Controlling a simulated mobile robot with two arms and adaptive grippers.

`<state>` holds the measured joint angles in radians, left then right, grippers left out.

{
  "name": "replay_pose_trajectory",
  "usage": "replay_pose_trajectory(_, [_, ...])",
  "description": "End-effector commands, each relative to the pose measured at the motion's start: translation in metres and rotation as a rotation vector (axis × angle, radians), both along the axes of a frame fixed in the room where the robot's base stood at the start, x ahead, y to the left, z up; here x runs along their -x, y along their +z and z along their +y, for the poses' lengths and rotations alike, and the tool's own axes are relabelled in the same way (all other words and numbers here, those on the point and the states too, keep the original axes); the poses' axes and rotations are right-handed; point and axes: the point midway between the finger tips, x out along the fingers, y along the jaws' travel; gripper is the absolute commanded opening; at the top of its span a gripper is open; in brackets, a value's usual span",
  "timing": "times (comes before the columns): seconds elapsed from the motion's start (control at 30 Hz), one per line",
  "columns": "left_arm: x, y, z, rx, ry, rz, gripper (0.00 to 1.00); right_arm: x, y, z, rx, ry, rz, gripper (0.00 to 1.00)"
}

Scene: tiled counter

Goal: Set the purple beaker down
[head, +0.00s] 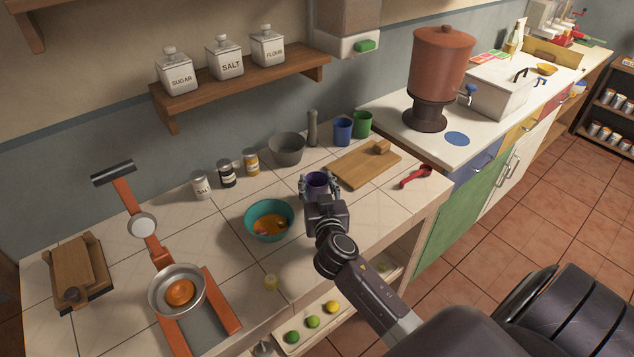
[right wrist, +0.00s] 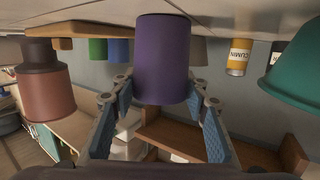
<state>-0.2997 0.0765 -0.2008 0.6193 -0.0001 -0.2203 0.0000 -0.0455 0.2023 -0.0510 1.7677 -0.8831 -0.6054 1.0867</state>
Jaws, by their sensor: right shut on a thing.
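The purple beaker (head: 317,181) is at the counter's middle, between the teal bowl and the cutting board. My right gripper (head: 320,188) is shut on it, with one finger on each side. In the right wrist view, which looks upside down, the purple beaker (right wrist: 162,58) stands between the blue-padded fingers of my right gripper (right wrist: 161,100). The beaker looks upright. Its base is close to the counter, but I cannot tell whether it touches. My left gripper is not in view.
The teal bowl (head: 251,221) with orange contents is left of the beaker. A wooden cutting board (head: 362,169) lies to the right, with a red tool (head: 414,177) beyond. A grey pot (head: 287,149), blue cup (head: 342,131) and green cup (head: 362,124) stand behind.

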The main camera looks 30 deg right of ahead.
Motion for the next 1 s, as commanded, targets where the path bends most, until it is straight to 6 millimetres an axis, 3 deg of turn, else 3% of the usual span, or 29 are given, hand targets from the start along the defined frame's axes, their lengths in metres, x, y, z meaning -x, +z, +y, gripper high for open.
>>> replay_pose_trajectory(0.3, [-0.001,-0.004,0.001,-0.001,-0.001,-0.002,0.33,0.000,-0.003,0.000,-0.001,0.000,-0.002,0.14])
replay_pose_trajectory(0.33, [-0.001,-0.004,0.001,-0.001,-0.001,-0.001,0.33,0.000,-0.003,0.000,-0.001,0.000,-0.002,0.43])
replay_pose_trajectory(0.5, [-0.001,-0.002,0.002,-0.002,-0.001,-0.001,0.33,0.000,-0.001,0.000,0.000,0.000,-0.001,0.59])
replay_pose_trajectory(0.87, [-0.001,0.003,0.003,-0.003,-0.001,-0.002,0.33,0.000,0.003,0.000,0.000,0.001,-0.001,0.59])
replay_pose_trajectory(1.0, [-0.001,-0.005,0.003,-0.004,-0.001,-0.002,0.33,0.018,0.001,0.009,-0.002,0.002,-0.001,0.59])
